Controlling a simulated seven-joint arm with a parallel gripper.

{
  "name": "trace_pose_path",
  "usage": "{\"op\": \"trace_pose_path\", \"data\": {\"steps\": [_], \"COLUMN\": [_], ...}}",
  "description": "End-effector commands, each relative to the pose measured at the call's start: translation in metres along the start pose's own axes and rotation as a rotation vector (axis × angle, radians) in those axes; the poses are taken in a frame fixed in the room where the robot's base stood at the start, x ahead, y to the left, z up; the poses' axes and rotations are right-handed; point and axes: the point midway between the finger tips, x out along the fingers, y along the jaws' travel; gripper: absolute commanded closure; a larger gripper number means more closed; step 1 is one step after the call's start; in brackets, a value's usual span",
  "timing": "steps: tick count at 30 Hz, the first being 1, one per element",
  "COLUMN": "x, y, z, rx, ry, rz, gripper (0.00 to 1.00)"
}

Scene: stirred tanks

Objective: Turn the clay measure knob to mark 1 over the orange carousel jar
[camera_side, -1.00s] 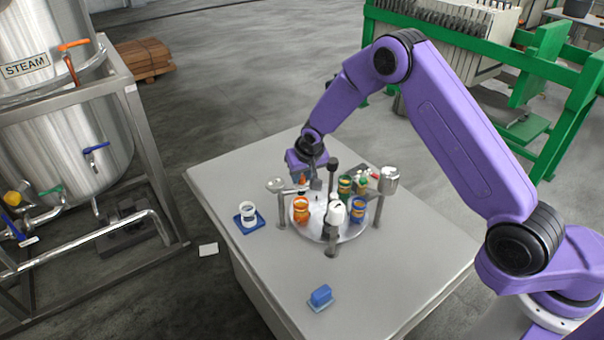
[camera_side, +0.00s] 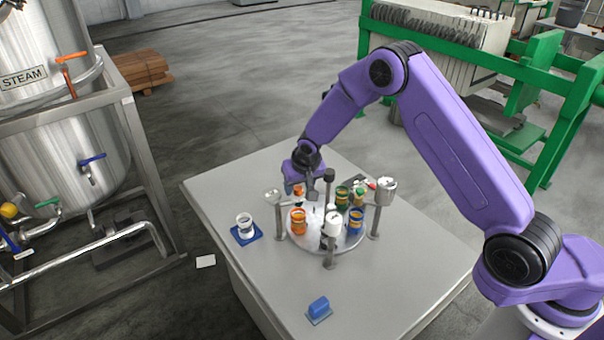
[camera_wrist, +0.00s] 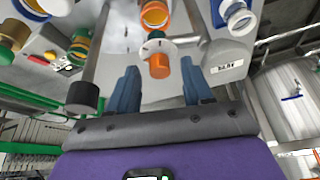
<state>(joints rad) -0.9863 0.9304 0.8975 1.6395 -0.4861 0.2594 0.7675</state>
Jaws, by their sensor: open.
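In the wrist view an orange knob (camera_wrist: 159,66) with a pale dial disk (camera_wrist: 157,48) behind it lies ahead, between my open fingers. The dial's marks are too small to read. The knob also shows as a small orange spot in the side view (camera_side: 298,190). My gripper (camera_wrist: 159,72) is open; I cannot tell whether either finger touches the knob. In the side view my gripper (camera_side: 309,190) is low at the back of the carousel. The orange jar (camera_side: 298,221) stands on the round carousel plate (camera_side: 314,244); its orange rim shows above the dial in the wrist view (camera_wrist: 155,16).
Green (camera_side: 342,195) and blue (camera_side: 356,220) jars share the plate. A white jar (camera_side: 244,221) and blue block (camera_side: 319,306) stand outside it.

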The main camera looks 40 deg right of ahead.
Motion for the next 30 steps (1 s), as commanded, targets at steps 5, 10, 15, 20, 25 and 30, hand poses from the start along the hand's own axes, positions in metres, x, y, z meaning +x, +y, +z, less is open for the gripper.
{"op": "trace_pose_path", "data": {"steps": [5,10,15,20,25,30], "x": [-0.020,-0.048,-0.077,-0.105,-0.134,-0.156], "y": [0.000,0.000,0.000,0.000,0.000,0.000], "z": [-0.001,-0.001,-0.001,-0.001,-0.001,0.000], "rx": [-0.001,0.000,0.000,0.000,0.000,0.000], "ry": [0.003,0.004,0.004,0.003,0.003,0.001], "rz": [-0.001,-0.001,-0.001,-0.001,-0.001,0.000], "gripper": [0.50,0.50,0.50,0.50,0.50,0.50]}}
